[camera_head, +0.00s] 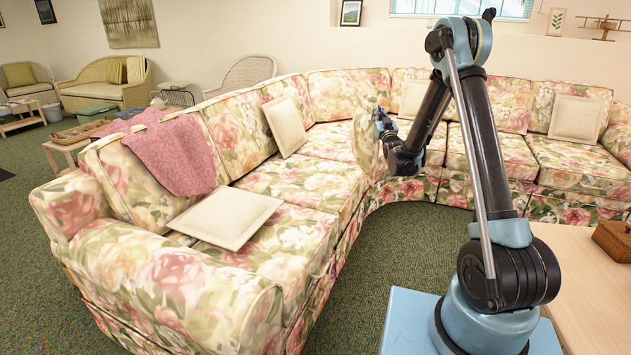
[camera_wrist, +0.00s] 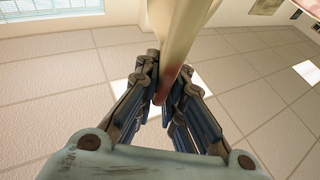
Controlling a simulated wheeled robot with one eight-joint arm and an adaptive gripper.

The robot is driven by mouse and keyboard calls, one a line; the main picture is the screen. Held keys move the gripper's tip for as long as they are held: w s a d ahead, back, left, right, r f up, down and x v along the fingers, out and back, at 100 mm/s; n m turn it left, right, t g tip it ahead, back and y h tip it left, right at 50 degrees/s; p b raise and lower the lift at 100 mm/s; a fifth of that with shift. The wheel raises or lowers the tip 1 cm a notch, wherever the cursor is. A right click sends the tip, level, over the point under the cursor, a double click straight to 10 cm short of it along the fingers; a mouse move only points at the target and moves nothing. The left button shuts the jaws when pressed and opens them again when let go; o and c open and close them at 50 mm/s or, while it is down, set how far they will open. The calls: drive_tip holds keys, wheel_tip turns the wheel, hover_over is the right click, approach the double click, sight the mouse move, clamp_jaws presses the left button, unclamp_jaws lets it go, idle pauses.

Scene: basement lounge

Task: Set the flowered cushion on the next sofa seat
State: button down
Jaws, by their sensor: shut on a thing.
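The flowered cushion (camera_head: 364,144) is upright at the inner corner of the sofa, seen nearly edge-on. Its pattern blends with the sofa cover. My gripper (camera_head: 380,120) is shut on its right side. In the wrist view the cushion's pale edge (camera_wrist: 178,35) rises between the two fingers of my gripper (camera_wrist: 168,98). The flowered sectional sofa (camera_head: 150,262) curves from the left front to the back right. I cannot tell whether the cushion's lower edge touches the seat (camera_head: 305,180) behind it.
Cream cushions lie on the near left seat (camera_head: 226,217) and lean on the left backrest (camera_head: 285,126), at the back (camera_head: 412,98) and at the right (camera_head: 575,119). A pink throw (camera_head: 172,155) drapes over the left backrest. A wooden table (camera_head: 590,285) stands at the right. Green carpet (camera_head: 385,240) is open between.

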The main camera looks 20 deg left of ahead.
drive_tip(key=s+a+r+n+g+y, duration=0.15)
drive_tip(key=s+a, duration=0.25)
drive_tip(key=a, duration=0.4)
drive_tip(key=s+a+r+n+g+y, duration=0.1)
drive_tip(key=s+a+r+y, duration=0.15)
drive_tip(key=a, duration=0.65)
wheel_tip(320, 180, down, 11)
drive_tip(key=s, duration=0.1)
drive_tip(key=shift+a+r, duration=0.15)
drive_tip(key=c, duration=1.7)
unclamp_jaws()
